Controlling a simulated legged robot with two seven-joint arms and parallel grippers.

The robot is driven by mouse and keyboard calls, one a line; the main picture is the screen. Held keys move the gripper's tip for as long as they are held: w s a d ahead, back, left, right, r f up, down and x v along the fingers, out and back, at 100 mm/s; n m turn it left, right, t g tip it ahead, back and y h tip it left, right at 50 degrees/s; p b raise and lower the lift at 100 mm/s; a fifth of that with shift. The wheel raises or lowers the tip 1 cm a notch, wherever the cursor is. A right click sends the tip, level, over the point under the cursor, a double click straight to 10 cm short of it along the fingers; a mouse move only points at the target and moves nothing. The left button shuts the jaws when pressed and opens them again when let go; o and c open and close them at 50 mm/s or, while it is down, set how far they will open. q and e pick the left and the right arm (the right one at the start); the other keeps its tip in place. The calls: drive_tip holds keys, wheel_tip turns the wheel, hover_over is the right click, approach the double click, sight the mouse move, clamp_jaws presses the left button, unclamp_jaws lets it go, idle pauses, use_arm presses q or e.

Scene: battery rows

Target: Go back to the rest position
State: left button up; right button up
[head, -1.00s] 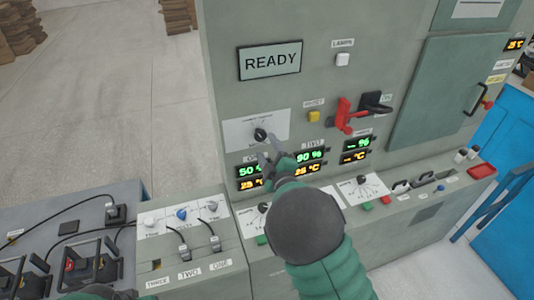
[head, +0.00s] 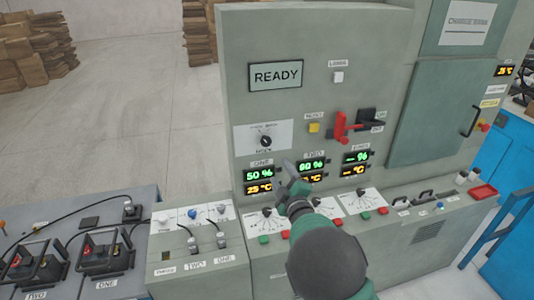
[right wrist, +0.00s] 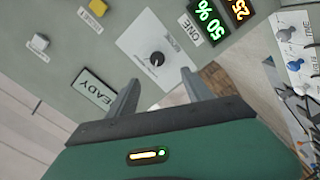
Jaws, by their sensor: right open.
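My right gripper (head: 287,176) is in front of the grey control cabinet (head: 300,110), just below and right of the black rotary knob (head: 265,141). In the right wrist view its two fingers (right wrist: 160,95) are spread with nothing between them. The knob (right wrist: 157,59) shows beyond the fingers, apart from them. My right forearm hides part of the lower ledge, and the gripper covers part of the TWO readout. My left gripper does not show.
The READY screen (head: 275,75), red lever (head: 341,128) and yellow button (head: 314,127) are on the cabinet. A plug panel (head: 195,245) and battery bench (head: 60,225) stand at left. Blue railings (head: 510,235) are at right. Open floor lies behind left.

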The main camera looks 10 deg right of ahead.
drive_tip(key=s+d+f+m+g+h, duration=0.2)
drive_tip(key=s+d+f+m+g, duration=0.2)
drive_tip(key=s+f+m+g, duration=0.65)
drive_tip(key=s+a+f+m+g, duration=0.1)
drive_tip(key=s+a+f+g, duration=0.1)
drive_tip(key=s, duration=1.1)
drive_tip(key=s+a+f+m+g+y, duration=0.1)
drive_tip(key=s+a+f+g, duration=0.1)
drive_tip(key=s, duration=1.1)
drive_tip(key=shift+f+g, duration=0.35)
drive_tip(key=shift+d, duration=0.15)
